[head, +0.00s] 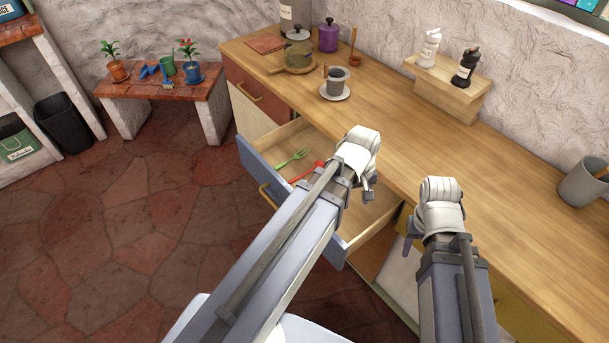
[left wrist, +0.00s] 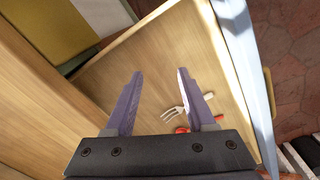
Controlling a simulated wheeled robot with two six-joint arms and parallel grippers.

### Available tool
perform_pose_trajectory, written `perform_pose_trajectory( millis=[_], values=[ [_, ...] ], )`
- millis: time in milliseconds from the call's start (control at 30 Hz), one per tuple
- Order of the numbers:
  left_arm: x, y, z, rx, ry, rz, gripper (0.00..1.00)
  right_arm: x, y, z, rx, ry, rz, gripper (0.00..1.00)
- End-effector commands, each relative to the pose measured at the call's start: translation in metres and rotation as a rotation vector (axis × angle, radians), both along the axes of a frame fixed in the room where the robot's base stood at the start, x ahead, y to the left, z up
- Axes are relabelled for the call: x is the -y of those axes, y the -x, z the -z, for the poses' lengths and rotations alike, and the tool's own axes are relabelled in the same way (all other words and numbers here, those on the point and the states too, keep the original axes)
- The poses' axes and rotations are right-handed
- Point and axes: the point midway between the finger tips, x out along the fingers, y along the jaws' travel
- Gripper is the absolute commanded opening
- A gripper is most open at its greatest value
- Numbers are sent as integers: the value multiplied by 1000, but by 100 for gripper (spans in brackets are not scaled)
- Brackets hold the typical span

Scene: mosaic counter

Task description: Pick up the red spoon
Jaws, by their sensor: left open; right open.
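A red utensil (head: 306,173) lies in the open drawer, partly hidden by my left arm in the head view; its full shape cannot be told there. A green fork (head: 292,158) lies beside it. In the left wrist view, pale fork tines (left wrist: 173,113) and red pieces (left wrist: 182,130) show on the drawer floor, partly behind my right-hand finger. My left gripper (head: 368,193) is over the drawer; its fingers (left wrist: 160,75) are apart with nothing between their tips. My right gripper (head: 408,240) is at the counter's front edge, open, its fingers mostly hidden.
The drawer (head: 345,249) is pulled out from the wooden counter (head: 430,150). A cup on a saucer (head: 334,94), a kettle (head: 298,48) and a purple pot (head: 328,36) stand at the back. A grey mug (head: 582,184) stands at the right. The counter's middle is clear.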

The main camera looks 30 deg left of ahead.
Motion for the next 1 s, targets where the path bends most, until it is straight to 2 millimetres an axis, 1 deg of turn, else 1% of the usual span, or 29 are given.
perform_pose_trajectory(
  millis=[33,167,267,367,400,467,500,600,700,800,900,1000],
  values=[
    [-9,-7,6,4,15,-81,55,0,0,6,0,0,0,50],
    [-33,-22,14,16,59,-327,55,0,0,15,0,0,0,50],
    [-59,-37,22,23,109,-580,55,0,0,24,0,0,0,50],
    [-97,-53,32,29,178,-908,55,0,0,37,0,0,0,50],
    [-113,-59,36,30,211,-1047,55,0,0,41,0,0,0,50],
    [-137,-67,40,28,259,-1244,55,0,0,48,0,0,0,50],
    [-153,-70,42,26,291,-1366,55,0,0,51,0,0,0,50],
    [-186,-77,47,16,364,-1624,55,0,0,58,0,0,0,50],
    [-210,-80,49,4,420,-1808,55,0,0,63,0,0,0,50],
    [-224,-81,50,-5,458,-1920,55,0,0,65,0,0,0,50],
    [-230,-81,49,-11,474,-1969,55,0,0,66,0,0,0,50],
    [-230,-82,49,-11,477,-1978,55,0,0,66,0,0,0,50]
  ],
)
